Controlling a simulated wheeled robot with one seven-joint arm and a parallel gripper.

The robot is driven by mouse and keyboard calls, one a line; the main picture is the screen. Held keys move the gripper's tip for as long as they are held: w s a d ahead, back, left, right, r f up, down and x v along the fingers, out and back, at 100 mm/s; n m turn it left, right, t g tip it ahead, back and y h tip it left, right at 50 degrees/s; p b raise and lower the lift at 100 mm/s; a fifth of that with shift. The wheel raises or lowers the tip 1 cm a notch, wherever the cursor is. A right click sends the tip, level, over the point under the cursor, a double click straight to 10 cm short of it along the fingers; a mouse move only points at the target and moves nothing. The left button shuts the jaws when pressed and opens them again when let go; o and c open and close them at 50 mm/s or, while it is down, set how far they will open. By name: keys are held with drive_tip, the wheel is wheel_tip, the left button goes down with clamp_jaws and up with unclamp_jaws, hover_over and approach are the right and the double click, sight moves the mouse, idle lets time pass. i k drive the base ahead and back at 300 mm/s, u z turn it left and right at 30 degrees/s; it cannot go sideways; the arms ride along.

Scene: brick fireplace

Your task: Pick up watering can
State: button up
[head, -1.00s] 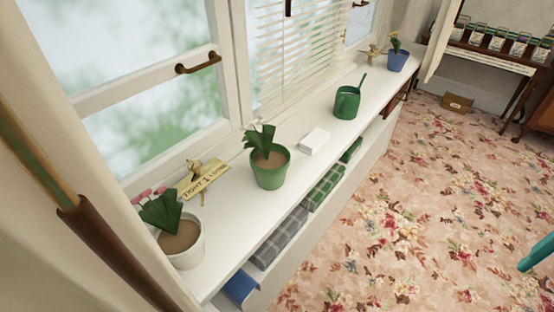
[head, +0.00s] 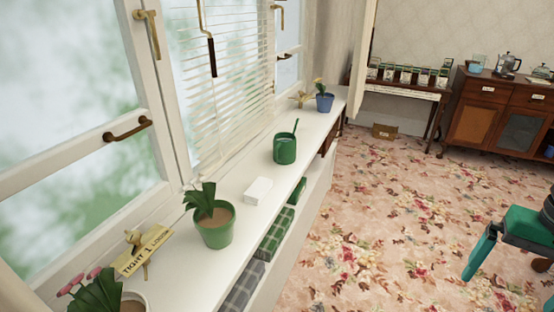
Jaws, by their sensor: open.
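The green watering can (head: 285,150) stands upright on the long white window shelf (head: 185,262). Its thin spout or handle sticks up at the upper right. It stands between a small white box and a blue flower pot farther back. My gripper is not in view.
A white box (head: 258,190), a green pot with a plant (head: 214,228), a brass sign (head: 145,252) and a blue pot (head: 325,103) share the shelf. Folded checked cloths (head: 276,235) lie below. A green chair-like object (head: 525,225) is at right. The flowered carpet is open.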

sight(285, 144)
drive_tip(key=k, duration=0.4)
drive_tip(key=z, duration=0.6)
drive_tip(key=i, duration=1.6)
drive_tip(key=u, duration=0.6)
